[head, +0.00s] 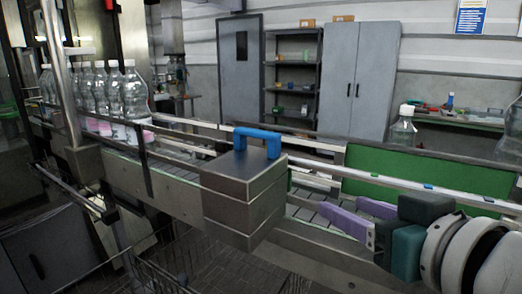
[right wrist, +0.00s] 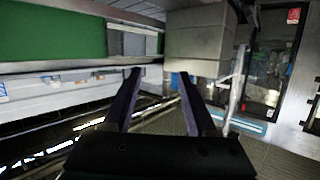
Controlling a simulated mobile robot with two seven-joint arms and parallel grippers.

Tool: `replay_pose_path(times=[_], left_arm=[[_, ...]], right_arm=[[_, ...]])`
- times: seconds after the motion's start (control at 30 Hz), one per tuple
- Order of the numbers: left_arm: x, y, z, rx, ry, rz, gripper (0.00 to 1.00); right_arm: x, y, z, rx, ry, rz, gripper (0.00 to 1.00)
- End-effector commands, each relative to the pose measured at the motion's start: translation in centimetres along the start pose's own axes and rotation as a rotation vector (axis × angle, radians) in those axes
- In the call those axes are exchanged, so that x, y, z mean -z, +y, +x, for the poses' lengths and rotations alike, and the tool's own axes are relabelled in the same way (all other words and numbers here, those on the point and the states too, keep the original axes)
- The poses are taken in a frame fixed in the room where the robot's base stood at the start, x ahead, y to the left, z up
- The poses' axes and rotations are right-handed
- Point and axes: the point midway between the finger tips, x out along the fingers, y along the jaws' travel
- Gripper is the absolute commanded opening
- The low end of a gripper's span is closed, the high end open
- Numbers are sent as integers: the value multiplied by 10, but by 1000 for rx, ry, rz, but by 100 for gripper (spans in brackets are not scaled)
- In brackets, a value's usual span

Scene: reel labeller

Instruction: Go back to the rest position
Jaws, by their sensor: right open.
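My right gripper (head: 338,207) is at the right of the head view, over the conveyor, with its two purple fingers pointing left toward the grey box. The fingers are apart and nothing shows between them. In the right wrist view the open fingers (right wrist: 159,76) stand spread with an empty gap. The grey box (head: 243,192) with a blue handle (head: 258,141) is mounted at the conveyor's near side, to the left of the fingertips and apart from them. My left gripper is not in the head view.
The conveyor (head: 178,167) runs across the view with metal rails. Several clear bottles (head: 128,94) stand at its left; another bottle (head: 402,128) stands at the right behind a green panel (head: 432,172). Wire baskets (head: 150,272) are below. Cabinets (head: 361,80) stand at the back.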

Motion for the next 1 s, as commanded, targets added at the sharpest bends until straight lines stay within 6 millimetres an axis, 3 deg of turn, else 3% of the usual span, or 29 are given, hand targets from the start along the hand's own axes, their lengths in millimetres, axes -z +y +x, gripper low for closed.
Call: replay_pose_path(times=[0.03, 0.1, 0.2, 0.3, 0.5, 0.6, 0.87, 0.9, 0.93, 1.0], left_arm=[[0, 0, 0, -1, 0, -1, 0], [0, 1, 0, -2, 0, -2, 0], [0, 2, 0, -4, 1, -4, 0], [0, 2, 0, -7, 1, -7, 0], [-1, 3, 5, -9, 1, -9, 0], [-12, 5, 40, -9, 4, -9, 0], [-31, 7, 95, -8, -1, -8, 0], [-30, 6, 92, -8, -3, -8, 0], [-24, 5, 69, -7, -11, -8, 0], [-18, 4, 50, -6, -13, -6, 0]], right_arm=[[-26, 0, -19, -52, -105, 24, 57], [-61, 4, -49, -115, -265, 30, 57], [-103, 7, -96, -164, -485, 32, 57], [-135, 7, -144, -177, -678, 32, 57], [-178, -2, -230, -148, -990, 30, 57], [-212, 1, -214, -149, -974, 23, 57], [-267, 4, -197, -150, -972, 23, 57], [-263, 4, -198, -150, -971, 22, 57], [-238, 3, -205, -150, -970, 22, 57], [-218, 2, -211, -150, -971, 22, 57]])
